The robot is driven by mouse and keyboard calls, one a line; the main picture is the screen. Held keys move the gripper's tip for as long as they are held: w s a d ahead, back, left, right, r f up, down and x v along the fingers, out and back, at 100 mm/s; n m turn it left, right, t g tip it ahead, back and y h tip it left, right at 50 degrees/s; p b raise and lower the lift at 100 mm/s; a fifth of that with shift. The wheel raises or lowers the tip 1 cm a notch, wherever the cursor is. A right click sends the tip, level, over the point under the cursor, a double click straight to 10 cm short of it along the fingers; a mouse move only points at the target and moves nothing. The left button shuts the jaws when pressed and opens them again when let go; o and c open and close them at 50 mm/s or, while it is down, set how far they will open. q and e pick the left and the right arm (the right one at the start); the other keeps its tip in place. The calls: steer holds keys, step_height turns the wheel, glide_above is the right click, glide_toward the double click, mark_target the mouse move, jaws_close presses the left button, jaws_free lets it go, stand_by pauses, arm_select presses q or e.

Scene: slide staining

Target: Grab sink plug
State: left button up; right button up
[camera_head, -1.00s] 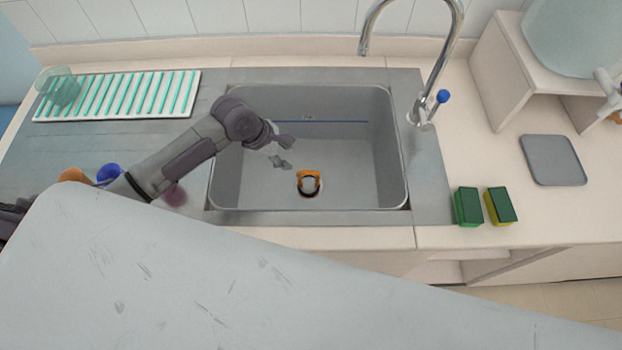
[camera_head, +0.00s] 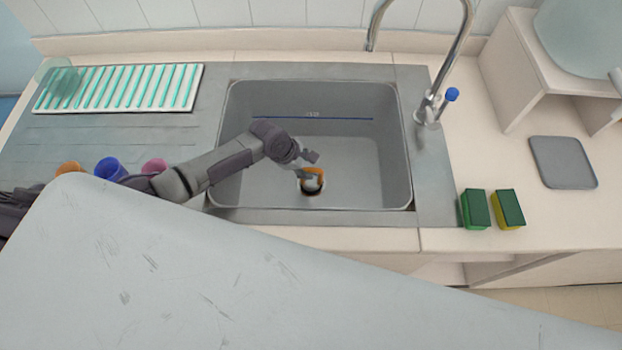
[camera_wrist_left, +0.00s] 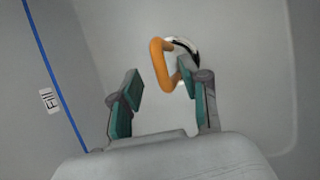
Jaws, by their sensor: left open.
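The sink plug (camera_head: 319,174) has an orange handle and sits at the bottom of the grey sink (camera_head: 360,180). In the left wrist view its orange loop (camera_wrist_left: 157,64) stands beside a shiny round metal part, just past the fingertips. My left gripper (camera_head: 309,169) is down inside the sink at the plug and partly covers it. In the left wrist view the gripper (camera_wrist_left: 161,88) is open, with green-padded fingers apart. The loop lies ahead of the gap, closer to the right finger; whether they touch cannot be told. My right gripper is not in view.
The tap (camera_head: 430,100) stands at the sink's back right. Two sponges (camera_head: 475,209) lie right of the sink. Cups (camera_head: 110,169) stand to the left near my arm, and a striped drying rack (camera_head: 190,108) lies behind them. The sink's right half is clear.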

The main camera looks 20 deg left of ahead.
arm_select(q)
steer(key=shift+x, duration=1.45)
jaws_close()
